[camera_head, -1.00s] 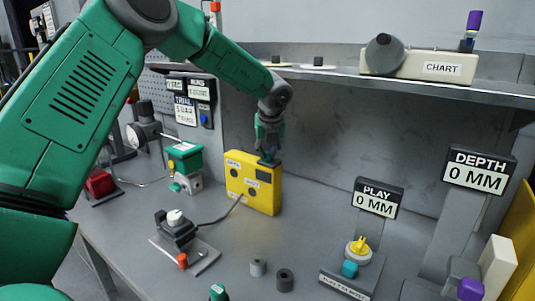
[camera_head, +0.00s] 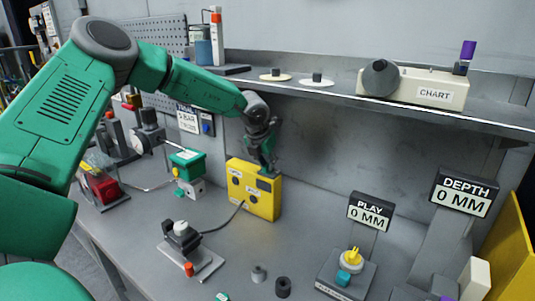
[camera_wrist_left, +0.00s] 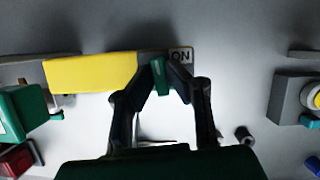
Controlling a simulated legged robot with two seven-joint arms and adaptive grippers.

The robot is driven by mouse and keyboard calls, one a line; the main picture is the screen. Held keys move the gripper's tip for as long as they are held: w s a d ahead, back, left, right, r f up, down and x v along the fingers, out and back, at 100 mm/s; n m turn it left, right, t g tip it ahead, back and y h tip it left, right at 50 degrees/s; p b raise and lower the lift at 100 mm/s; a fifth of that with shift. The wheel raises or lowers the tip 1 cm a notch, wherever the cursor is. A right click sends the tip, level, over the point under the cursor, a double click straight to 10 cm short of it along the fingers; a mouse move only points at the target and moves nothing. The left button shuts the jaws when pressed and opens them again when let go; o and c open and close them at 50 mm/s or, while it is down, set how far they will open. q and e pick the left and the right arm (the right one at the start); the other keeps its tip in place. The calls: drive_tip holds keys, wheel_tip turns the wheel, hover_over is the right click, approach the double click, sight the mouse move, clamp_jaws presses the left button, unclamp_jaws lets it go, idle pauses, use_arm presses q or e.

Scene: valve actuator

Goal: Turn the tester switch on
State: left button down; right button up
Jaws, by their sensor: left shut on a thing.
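The yellow tester box (camera_head: 253,196) stands on the bench, with dark round sockets and small labels on its front. It also shows in the left wrist view (camera_wrist_left: 92,72), with an ON label (camera_wrist_left: 181,57) at its right end. My left gripper (camera_head: 266,166) reaches down to the top right of the box. In the left wrist view its fingers (camera_wrist_left: 164,68) close around a small green piece (camera_wrist_left: 160,79), which looks like the switch lever, beside the ON label. The fingers hide part of the switch, so its exact position is unclear. My right gripper is not in view.
A cable joins the box to a grey device (camera_head: 181,235) in front of it. A green-topped unit (camera_head: 187,160) stands to the left. The PLAY display (camera_head: 369,212) and DEPTH display (camera_head: 464,192) stand right. A shelf (camera_head: 340,100) with the CHART block (camera_head: 430,90) runs above.

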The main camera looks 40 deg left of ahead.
use_arm(q)
drive_tip(key=m+p, duration=0.1)
drive_tip(key=m+h+p, duration=0.1)
drive_tip(key=shift+s+a+f+m+p, duration=0.1)
drive_tip(key=shift+s+f+m+p, duration=0.05)
drive_tip(key=shift+s+m+p, duration=0.2)
drive_tip(key=shift+w+f+m+h, duration=0.15)
drive_tip(key=shift+m+h, duration=0.25)
drive_tip(key=shift+m, duration=0.55)
drive_tip(key=shift+a+m+h, duration=0.1)
drive_tip(key=shift+m+h, duration=0.4)
drive_tip(key=shift+m, duration=0.7)
drive_tip(key=shift+a+m+g+h+b, duration=0.1)
drive_tip(key=shift+m+g+h+b, duration=0.3)
drive_tip(key=shift+m+b, duration=0.85)
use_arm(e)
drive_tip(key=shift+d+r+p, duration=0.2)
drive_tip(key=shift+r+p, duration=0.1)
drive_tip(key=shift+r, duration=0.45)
use_arm(q)
drive_tip(key=shift+m, duration=0.45)
drive_tip(key=c, duration=1.6)
unclamp_jaws()
drive_tip(key=shift+a, duration=0.2)
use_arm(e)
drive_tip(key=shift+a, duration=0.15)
use_arm(q)
drive_tip(key=shift+r, duration=0.2)
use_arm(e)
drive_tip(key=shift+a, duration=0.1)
